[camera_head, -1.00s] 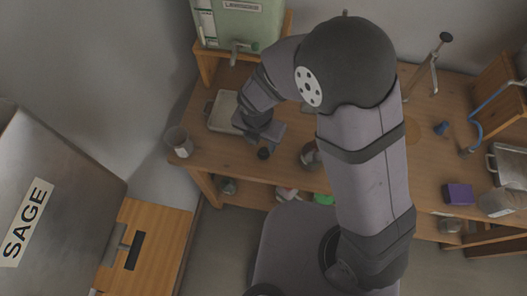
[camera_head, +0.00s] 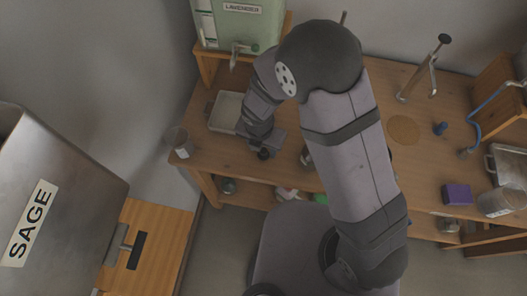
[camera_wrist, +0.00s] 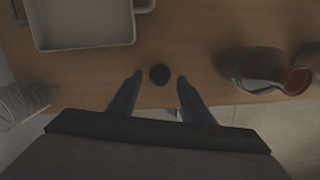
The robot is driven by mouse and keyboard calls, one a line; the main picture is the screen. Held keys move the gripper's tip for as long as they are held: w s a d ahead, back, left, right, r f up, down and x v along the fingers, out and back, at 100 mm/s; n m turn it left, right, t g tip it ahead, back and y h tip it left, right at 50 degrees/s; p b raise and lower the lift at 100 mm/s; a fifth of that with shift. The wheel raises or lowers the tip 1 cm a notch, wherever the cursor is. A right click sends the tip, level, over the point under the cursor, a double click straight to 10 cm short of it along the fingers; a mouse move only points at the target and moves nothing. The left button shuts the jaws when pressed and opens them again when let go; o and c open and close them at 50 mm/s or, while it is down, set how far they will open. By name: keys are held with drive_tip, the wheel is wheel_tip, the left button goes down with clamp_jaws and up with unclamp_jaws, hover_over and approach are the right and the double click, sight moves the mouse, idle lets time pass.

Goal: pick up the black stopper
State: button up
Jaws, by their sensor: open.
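The black stopper (camera_wrist: 160,75) lies on the wooden table near its front edge. In the wrist view it appears between and just beyond the two fingertips of my open gripper (camera_wrist: 159,76), with a gap on both sides. In the head view the stopper (camera_head: 264,154) shows as a small dark disc at the tip of my gripper (camera_head: 264,147), which partly covers the area around it. Whether the fingers are level with the stopper cannot be told.
A pale tray (camera_wrist: 82,22) lies behind the stopper. A clear cup (camera_wrist: 20,103) stands left, and a dark glass vessel (camera_wrist: 262,70) lies right. A green lavender tank (camera_head: 238,22) stands on a raised shelf at the back. A purple box (camera_head: 457,193) is far right.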

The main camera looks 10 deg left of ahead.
drive_tip(key=shift+w+f, duration=0.2)
drive_tip(key=shift+f, duration=1.25)
drive_tip(key=shift+c, duration=0.5)
drive_tip(key=c, duration=0.8)
drive_tip(key=shift+r, duration=0.1)
